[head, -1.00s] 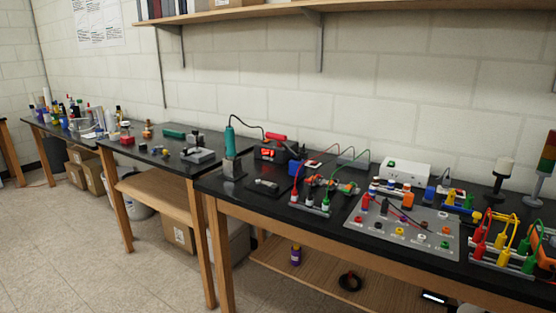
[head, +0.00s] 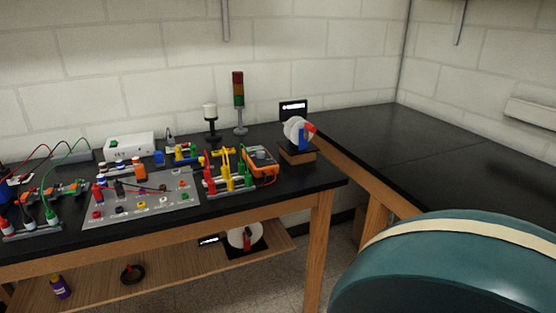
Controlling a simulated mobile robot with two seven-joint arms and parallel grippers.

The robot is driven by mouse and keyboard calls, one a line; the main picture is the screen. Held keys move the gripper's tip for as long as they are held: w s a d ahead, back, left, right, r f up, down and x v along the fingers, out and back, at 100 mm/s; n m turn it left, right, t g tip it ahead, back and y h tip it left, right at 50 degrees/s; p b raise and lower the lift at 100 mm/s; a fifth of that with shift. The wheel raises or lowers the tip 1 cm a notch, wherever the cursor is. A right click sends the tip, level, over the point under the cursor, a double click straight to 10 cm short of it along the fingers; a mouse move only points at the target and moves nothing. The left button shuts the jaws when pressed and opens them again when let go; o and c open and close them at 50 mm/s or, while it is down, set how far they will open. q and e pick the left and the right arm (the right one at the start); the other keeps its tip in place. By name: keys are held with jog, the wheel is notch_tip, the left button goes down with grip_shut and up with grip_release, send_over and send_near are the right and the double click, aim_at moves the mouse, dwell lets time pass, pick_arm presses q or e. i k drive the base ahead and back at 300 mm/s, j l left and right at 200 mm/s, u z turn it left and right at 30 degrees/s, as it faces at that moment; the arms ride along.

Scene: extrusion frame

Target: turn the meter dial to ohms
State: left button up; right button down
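An orange meter (head: 262,162) stands on the black bench near its right end, just right of a rack of red, yellow and green clips. It is small in the head view, and its dial setting cannot be made out. Neither of my grippers is in view.
A grey panel (head: 143,197) with coloured jacks lies left of the meter. A signal tower (head: 239,103) stands behind, and a tape dispenser-like white disc (head: 297,130) is to the right. A bare black bench (head: 440,150) runs along the right. A large teal rounded object (head: 450,270) fills the lower right.

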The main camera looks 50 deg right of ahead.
aim_at(259, 154)
jog(key=l+z, duration=0.1)
jog(key=z, duration=0.35)
jog(key=l+z, duration=0.1)
jog(key=z, duration=0.4)
jog(key=l+z, duration=0.1)
jog(key=z, duration=0.35)
jog(key=i+l+u, duration=0.55)
jog(key=i+l, duration=0.05)
